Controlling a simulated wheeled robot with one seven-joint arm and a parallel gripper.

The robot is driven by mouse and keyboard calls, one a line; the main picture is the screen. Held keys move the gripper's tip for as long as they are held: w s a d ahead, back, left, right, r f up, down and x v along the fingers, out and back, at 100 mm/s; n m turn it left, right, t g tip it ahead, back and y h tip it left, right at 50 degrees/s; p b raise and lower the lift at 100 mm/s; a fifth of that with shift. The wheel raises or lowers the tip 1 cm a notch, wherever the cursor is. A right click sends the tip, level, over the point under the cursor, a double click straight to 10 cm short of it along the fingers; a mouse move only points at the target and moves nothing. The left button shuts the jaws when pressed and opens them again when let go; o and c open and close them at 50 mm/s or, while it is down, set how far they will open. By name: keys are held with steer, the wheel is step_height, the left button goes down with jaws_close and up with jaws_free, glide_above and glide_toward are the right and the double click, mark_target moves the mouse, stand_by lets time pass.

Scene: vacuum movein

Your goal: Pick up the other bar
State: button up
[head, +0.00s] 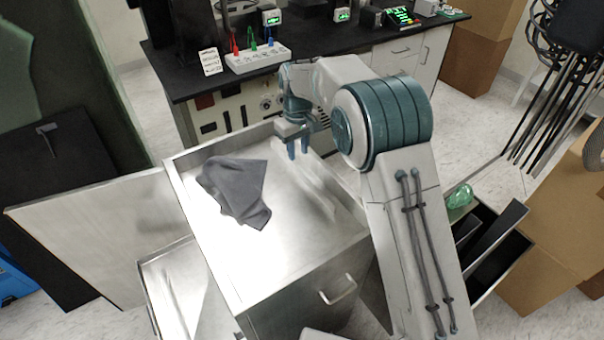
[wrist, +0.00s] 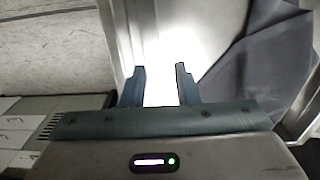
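My gripper (head: 298,151) hangs fingers-down over the back edge of a metal cabinet top (head: 290,240) in the head view. In the wrist view my gripper (wrist: 159,72) has its two blue fingers apart with nothing between them. No bar is clearly recognisable in either view. A long dark slab-like piece (head: 498,240) slants in an open black container at the right in the head view; I cannot tell whether it is a bar.
A dark grey cloth (head: 238,188) lies on the cabinet top and also shows in the wrist view (wrist: 262,65). The front half of that top is bare. A green lump (head: 459,196) sits by the black container (head: 518,262). A black bench (head: 330,45) stands behind.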

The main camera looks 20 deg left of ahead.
steer(key=f, duration=0.2)
steer(key=f+p, duration=0.1)
steer(key=f, duration=0.4)
steer(key=shift+s+d+f, duration=0.15)
steer(key=shift+d, duration=0.1)
jaws_close()
